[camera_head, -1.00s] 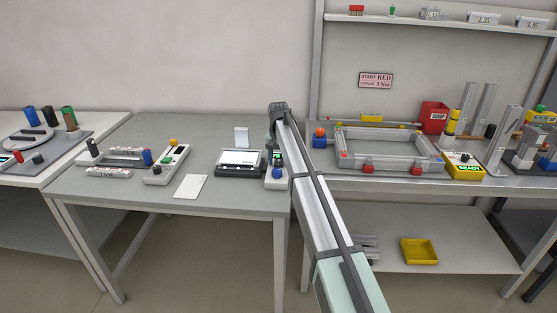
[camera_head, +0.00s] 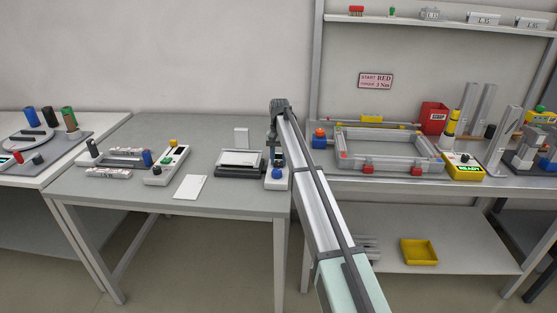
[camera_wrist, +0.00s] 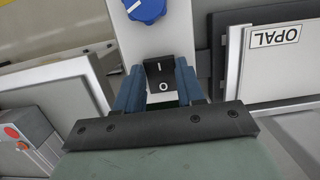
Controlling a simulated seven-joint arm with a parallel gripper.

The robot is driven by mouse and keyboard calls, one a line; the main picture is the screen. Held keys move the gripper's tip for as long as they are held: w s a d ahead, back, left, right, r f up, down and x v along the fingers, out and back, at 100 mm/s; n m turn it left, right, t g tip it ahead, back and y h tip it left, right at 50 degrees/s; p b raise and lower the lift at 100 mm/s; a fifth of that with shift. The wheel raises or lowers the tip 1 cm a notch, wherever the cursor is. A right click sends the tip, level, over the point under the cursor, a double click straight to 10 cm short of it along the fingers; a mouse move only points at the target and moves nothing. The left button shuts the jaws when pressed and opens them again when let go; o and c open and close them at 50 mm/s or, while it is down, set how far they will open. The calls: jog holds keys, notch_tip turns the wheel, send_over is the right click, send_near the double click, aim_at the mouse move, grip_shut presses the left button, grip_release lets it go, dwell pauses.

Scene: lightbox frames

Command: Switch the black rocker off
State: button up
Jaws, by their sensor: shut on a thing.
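The black rocker (camera_wrist: 160,78), marked I and O, sits on a white control box (camera_wrist: 167,38) with a blue knob (camera_wrist: 146,9) in the wrist view. My gripper (camera_wrist: 158,68) has one blue finger on each side of the rocker and is shut on it. In the head view my gripper (camera_head: 274,150) is at the control box, where the blue knob (camera_head: 277,173) shows and the rocker is hidden. The lightbox (camera_head: 240,159) stands just left of it with a dull, greyish panel.
A panel labelled OPAL (camera_wrist: 275,50) lies close to the right finger in the wrist view.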

aim_at(279, 161)
jog(key=o, duration=1)
jog(key=shift+o, duration=0.2)
notch_tip(279, 161, up, 12)
jog(key=w, duration=0.2)
jog(key=shift+w, duration=0.15)
jog(key=shift+f, duration=0.1)
